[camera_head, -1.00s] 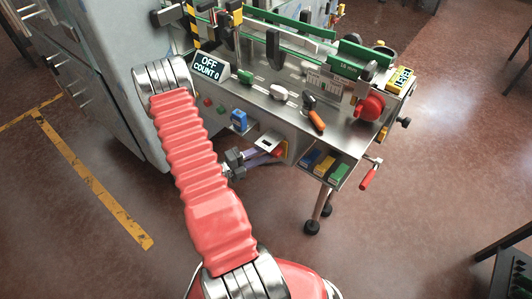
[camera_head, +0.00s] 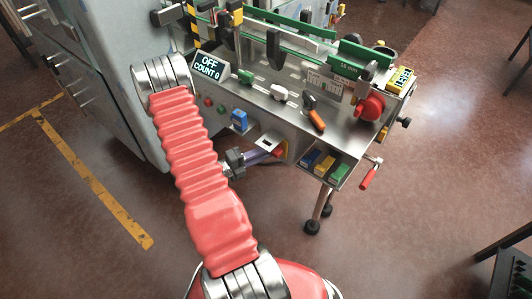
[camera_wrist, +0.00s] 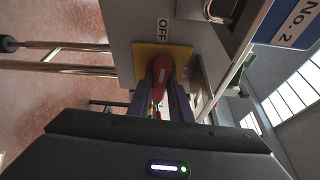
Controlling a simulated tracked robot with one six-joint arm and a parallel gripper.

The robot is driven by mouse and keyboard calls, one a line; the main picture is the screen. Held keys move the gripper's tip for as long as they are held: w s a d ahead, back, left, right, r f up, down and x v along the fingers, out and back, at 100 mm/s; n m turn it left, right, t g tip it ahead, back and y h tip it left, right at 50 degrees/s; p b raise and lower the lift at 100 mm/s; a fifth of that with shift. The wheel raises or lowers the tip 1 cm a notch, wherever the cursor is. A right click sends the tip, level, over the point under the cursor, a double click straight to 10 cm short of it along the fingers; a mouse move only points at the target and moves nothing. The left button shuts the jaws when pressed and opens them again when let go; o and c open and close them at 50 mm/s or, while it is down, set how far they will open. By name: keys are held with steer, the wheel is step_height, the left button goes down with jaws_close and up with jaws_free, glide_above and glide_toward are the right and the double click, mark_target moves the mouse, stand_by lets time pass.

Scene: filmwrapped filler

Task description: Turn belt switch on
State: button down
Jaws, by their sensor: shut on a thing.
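The belt switch is a red knob (camera_wrist: 162,72) on a yellow plate (camera_wrist: 143,57) in the wrist view. An OFF label (camera_wrist: 163,31) stands beside the plate. Another label right of the plate is partly hidden. My gripper (camera_wrist: 165,95) has its two fingers on either side of the knob and is shut on it. The display (camera_head: 208,64) reads OFF, COUNT 0.
A shelf with coloured boxes (camera_head: 326,165) and a red-handled crank (camera_head: 370,175) are to the right. A grey cabinet (camera_head: 110,80) stands left.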

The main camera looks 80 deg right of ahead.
steer(key=shift+s+a+r+m+t, duration=0.1)
steer(key=shift+m+t, duration=1.15)
steer(key=shift+m, duration=0.85)
steer(key=shift+s+d+r+m+t, duration=0.1)
steer(key=shift+m+t, duration=1.1)
steer(key=shift+m, duration=0.9)
steer(key=shift+s+a+m+t, duration=0.1)
steer(key=shift+m+t, duration=1.15)
steer(key=shift+m, duration=0.85)
steer(key=shift+w, duration=0.1)
steer(key=c, duration=1.9)
jaws_free()
steer(key=shift+o, duration=1.6)
steer(key=shift+r, duration=0.1)
